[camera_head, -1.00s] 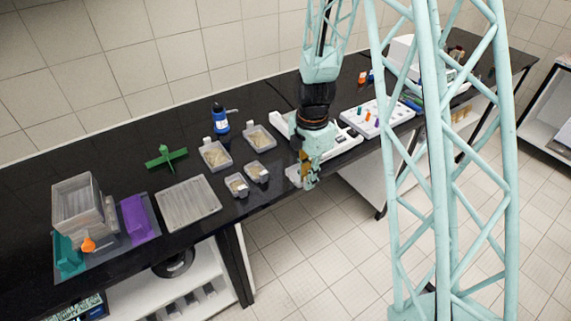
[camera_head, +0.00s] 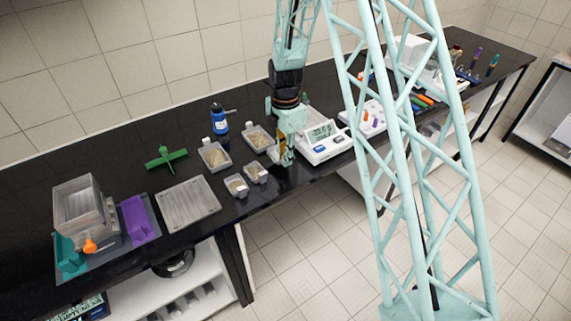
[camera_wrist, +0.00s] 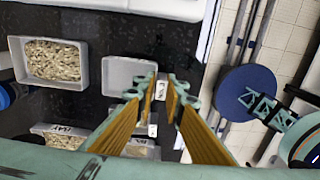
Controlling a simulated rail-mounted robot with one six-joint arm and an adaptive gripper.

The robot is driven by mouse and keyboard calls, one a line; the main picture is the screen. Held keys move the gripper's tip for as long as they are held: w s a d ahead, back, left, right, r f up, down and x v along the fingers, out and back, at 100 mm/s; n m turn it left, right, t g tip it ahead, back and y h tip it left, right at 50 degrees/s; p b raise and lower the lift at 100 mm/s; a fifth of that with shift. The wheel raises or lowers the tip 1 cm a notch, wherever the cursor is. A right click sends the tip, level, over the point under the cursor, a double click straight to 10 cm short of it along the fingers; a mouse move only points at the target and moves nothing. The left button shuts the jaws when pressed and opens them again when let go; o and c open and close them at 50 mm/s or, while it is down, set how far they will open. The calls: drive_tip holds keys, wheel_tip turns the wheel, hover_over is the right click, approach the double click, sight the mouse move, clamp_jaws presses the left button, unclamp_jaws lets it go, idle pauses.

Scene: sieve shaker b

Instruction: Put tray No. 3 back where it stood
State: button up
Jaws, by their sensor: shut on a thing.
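My gripper (camera_head: 286,160) is over the front part of the black bench, between the grain trays and the white balance. In the wrist view my gripper (camera_wrist: 161,92) has its yellow-padded fingers closed around a small pale piece. A small, empty-looking grey tray (camera_wrist: 122,74) shows right at the fingertips and appears to be the held one; its number is not readable. In the head view it is hidden by my gripper. Two larger trays with grain, one left (camera_head: 216,156) and one behind (camera_head: 262,137), and two small trays (camera_head: 237,187) (camera_head: 256,172) stand to the left.
The white balance (camera_head: 326,143) is close on the right. The bench's front edge is close to my gripper.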

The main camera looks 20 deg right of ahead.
drive_tip(key=shift+f, duration=0.1)
idle(0.3)
drive_tip(key=shift+f, duration=1.65)
drive_tip(key=shift+f, duration=0.2)
drive_tip(key=o, duration=0.7)
drive_tip(key=shift+r, duration=0.2)
wheel_tip(320, 180, up, 11)
drive_tip(key=shift+w+r, duration=0.1)
drive_tip(key=shift+r, duration=0.4)
